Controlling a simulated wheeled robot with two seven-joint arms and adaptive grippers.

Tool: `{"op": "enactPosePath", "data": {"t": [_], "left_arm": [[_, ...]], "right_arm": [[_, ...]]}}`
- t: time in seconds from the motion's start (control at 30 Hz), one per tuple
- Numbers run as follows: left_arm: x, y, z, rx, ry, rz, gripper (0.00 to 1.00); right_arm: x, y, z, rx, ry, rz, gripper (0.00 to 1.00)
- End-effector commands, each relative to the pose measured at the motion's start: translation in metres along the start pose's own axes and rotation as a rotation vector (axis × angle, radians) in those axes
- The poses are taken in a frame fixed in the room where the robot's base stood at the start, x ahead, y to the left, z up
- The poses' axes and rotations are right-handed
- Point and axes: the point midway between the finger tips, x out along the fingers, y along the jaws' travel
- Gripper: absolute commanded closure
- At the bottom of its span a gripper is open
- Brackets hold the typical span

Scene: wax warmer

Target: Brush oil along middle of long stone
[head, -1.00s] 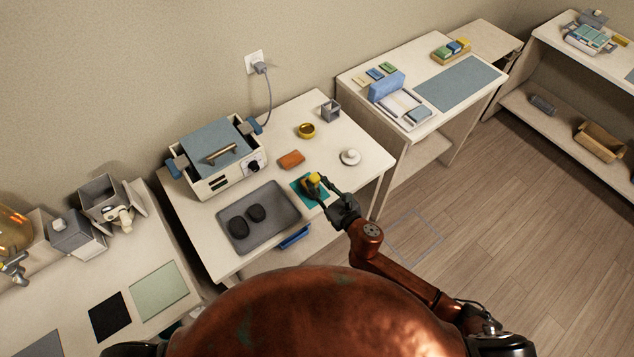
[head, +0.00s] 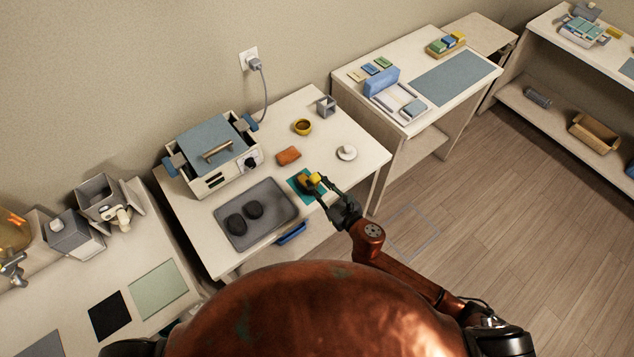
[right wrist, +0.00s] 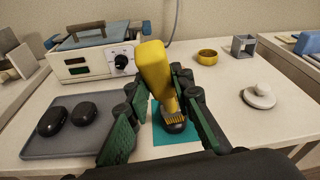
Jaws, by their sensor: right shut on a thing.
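My right gripper (head: 320,184) is shut on a brush with a yellow handle (right wrist: 155,72). In the right wrist view the brush tilts between the two fingers, its tan bristles (right wrist: 175,117) pointing down. A dark stone (right wrist: 175,127) lies under the bristles on a teal mat (right wrist: 160,137). The bristles appear to be on or just over the stone's top; exact contact is unclear. The brush and gripper hide much of the stone. In the head view the yellow handle (head: 316,178) shows over the mat (head: 293,187). My left gripper is not in view.
A grey tray (head: 225,238) with two dark stones (head: 254,210) lies left of the mat. A wax warmer (head: 213,160) stands behind it. An orange block (head: 289,155), a yellow bowl (head: 302,127), a white knobbed lid (head: 346,153) and a grey holder (head: 326,106) are nearby.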

Motion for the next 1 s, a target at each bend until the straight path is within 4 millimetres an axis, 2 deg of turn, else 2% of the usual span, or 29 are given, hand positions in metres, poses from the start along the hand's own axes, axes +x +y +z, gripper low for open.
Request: {"op": "enactPosePath", "data": {"t": [1.0], "left_arm": [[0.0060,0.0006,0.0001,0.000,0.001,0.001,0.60]], "right_arm": [[0.0017,0.0013,-0.0072,-0.001,-0.001,0.000,1.00]]}}
